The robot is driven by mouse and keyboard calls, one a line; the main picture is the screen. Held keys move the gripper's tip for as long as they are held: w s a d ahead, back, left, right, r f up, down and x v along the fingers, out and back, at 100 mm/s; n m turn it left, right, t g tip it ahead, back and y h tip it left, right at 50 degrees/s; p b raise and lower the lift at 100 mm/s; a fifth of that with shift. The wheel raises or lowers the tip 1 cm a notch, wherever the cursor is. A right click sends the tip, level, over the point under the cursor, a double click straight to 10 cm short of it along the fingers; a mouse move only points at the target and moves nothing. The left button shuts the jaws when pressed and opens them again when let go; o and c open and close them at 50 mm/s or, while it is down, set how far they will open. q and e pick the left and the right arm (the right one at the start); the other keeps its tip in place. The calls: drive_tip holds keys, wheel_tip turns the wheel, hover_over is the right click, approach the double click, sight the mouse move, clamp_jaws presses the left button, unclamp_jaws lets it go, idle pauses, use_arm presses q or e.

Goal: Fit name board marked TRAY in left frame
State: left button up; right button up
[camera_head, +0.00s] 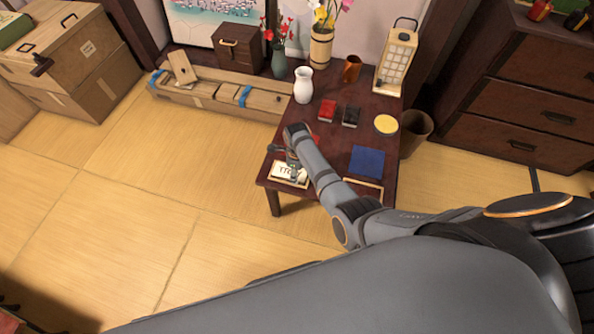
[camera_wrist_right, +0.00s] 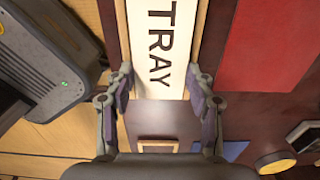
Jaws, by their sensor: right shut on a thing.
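The name board marked TRAY (camera_wrist_right: 165,50) is white with black letters in the right wrist view, between the two fingers of my right gripper (camera_wrist_right: 160,82). My right gripper is shut on it. Light wooden edges of the left frame (camera_wrist_right: 200,40) run along both long sides of the board. I cannot tell whether the board is fully seated. In the head view the board (camera_head: 290,171) lies at the front left corner of the dark table, partly covered by the gripper. My left gripper is not in view.
A second wooden frame (camera_head: 362,183) lies at the table's front right, near a blue mat (camera_head: 366,160). A red box (camera_head: 327,110), a dark box (camera_head: 351,116), a yellow disc (camera_head: 386,124) and a white vase (camera_head: 303,84) stand farther back.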

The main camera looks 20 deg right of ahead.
drive_tip(key=o, duration=1.2)
drive_tip(key=shift+o, duration=0.2)
wheel_tip(320, 180, up, 12)
